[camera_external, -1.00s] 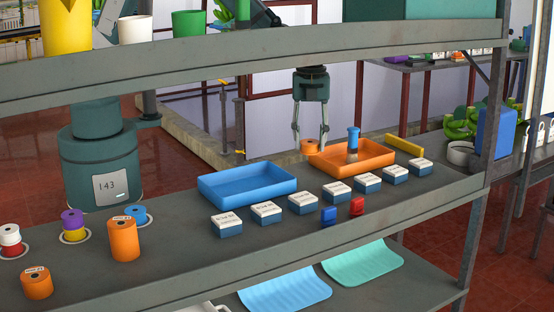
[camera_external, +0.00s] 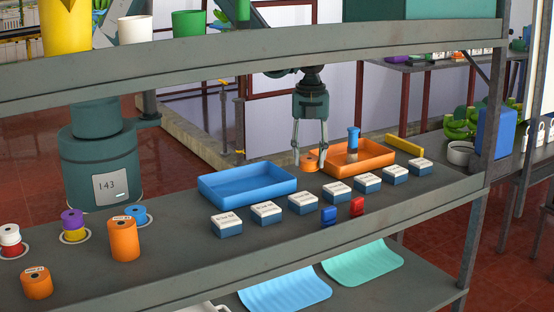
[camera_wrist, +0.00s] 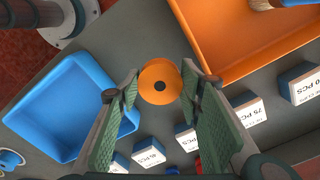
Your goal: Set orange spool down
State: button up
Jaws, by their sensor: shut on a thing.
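An orange spool (camera_external: 309,160) sits between the fingertips of my gripper (camera_external: 310,164), at the left end of the orange tray (camera_external: 372,164). In the wrist view the round orange spool (camera_wrist: 160,72), with a dark centre hole, lies between the two green finger pads of my gripper (camera_wrist: 160,84). My gripper is shut on it and points down. The spool is low, close to the shelf surface; I cannot tell whether its underside touches the shelf.
A blue tray (camera_external: 246,182) stands to the left. A row of white-topped blue boxes (camera_external: 303,203) runs in front of the trays. A blue-topped item (camera_external: 353,139) stands in the orange tray. Other spools, including a tall orange one (camera_external: 123,241), stand at the left.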

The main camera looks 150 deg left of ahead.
aim_at(309, 158)
jog(key=shift+f, duration=1.55)
jog(key=shift+f, duration=0.2)
jog(key=o, duration=0.6)
jog(key=shift+o, duration=0.2)
jog(key=shift+r, duration=0.15)
jog(key=shift+r, duration=6.05)
jog(key=shift+d, duration=0.1)
